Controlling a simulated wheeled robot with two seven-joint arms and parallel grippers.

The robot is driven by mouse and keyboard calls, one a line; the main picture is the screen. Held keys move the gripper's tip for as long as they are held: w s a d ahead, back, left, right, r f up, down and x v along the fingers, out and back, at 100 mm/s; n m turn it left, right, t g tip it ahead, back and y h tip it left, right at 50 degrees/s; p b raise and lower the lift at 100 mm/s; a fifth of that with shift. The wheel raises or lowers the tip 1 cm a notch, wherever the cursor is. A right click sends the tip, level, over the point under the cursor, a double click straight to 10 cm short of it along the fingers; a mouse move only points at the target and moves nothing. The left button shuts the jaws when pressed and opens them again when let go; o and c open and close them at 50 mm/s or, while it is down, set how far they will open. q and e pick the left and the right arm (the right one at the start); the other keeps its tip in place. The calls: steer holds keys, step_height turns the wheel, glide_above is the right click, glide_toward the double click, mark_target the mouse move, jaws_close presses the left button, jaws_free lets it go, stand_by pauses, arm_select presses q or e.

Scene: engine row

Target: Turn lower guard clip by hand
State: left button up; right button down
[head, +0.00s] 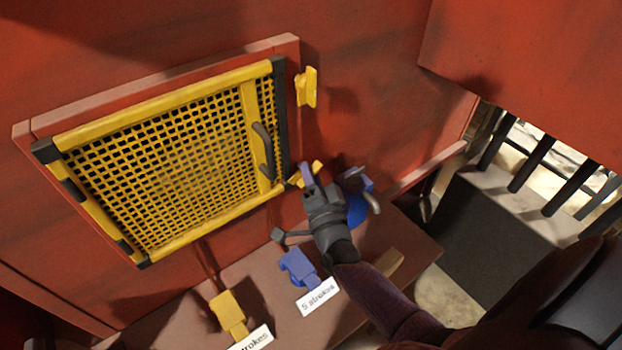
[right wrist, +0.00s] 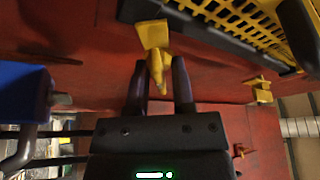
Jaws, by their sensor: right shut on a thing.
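The yellow lower guard clip (head: 317,167) sits at the lower right corner of the yellow mesh guard (head: 155,165), partly hidden by my right gripper (head: 322,182). In the right wrist view the lower clip (right wrist: 154,36) has its narrow end between the two dark fingers of my right gripper (right wrist: 160,82), which is shut on it. The yellow upper clip (head: 307,88) stands beside the guard's upper right edge. It also shows in the right wrist view (right wrist: 260,90). My left gripper is not in view.
A blue handle (head: 296,266) with a "5 strokes" label and a yellow handle (head: 229,312) with a partly cut-off label stand on the ledge below. A blue part (head: 358,208) is close behind my right gripper. Dark bars (head: 533,160) stand at right.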

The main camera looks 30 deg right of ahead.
steer(key=n+t+y+b, duration=0.1)
steer(key=n, duration=0.2)
steer(key=shift+n, duration=0.3)
steer(key=n+y, duration=0.1)
steer(key=n, duration=0.2)
steer(key=n+t+y+b, duration=0.1)
steer(key=n, duration=0.2)
steer(key=shift+y, duration=0.4)
steer(key=n+y+b, duration=0.1)
steer(key=n, duration=0.2)
steer(key=shift+r+t+y, duration=0.1)
steer(key=shift+t+y, duration=0.2)
steer(key=shift+n+y, duration=0.8)
steer(key=shift+n, duration=0.4)
steer(key=shift+r, duration=0.1)
